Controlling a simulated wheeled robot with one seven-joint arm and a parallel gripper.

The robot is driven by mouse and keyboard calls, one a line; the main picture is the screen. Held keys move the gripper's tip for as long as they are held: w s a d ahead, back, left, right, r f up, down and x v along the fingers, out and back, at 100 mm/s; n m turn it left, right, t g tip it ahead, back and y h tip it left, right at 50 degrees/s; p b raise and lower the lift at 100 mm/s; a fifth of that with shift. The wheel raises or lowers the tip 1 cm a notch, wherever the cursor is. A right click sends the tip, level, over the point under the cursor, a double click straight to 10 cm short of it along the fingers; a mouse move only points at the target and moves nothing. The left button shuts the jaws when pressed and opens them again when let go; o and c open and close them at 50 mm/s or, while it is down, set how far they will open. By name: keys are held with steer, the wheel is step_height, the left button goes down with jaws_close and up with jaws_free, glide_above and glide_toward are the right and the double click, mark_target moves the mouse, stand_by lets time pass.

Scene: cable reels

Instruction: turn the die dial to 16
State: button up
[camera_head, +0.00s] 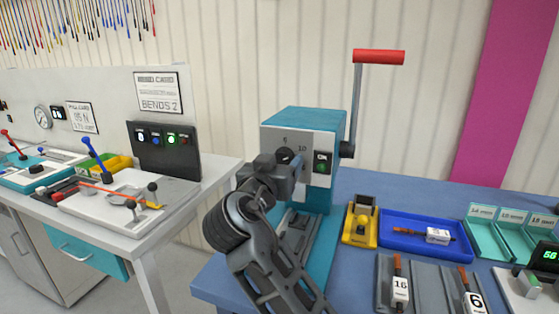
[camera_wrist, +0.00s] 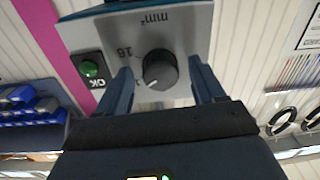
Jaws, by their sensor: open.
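The die dial (camera_wrist: 160,70) is a round black knob on the grey face of the teal press (camera_head: 297,119). In the wrist view, a pale pointer mark shows on its lower left side, and an inverted 16 is printed to its upper left. My gripper (camera_wrist: 161,67) is open, with one finger on each side of the dial and gaps visible; I cannot tell how deep the fingers reach. In the head view my gripper (camera_head: 287,166) is in front of the press face and partly hides the dial (camera_head: 284,156).
A green OK lamp (camera_head: 321,162) is beside the dial. A red-handled lever (camera_head: 379,57) rises at the press's right. A yellow tool (camera_head: 360,222), a blue tray (camera_head: 400,235) and grey holders with tagged tools (camera_head: 425,285) lie right on the blue bench.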

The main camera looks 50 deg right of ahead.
steer(key=c, duration=1.1)
steer(key=shift+o, duration=0.2)
steer(key=shift+f+b, duration=0.2)
steer(key=shift+b, duration=0.6)
steer(key=m+b, duration=1.2)
steer(key=b, duration=0.9)
steer(key=shift+w+h, duration=0.1)
steer(key=shift+h, duration=0.2)
steer(key=shift+r, duration=0.15)
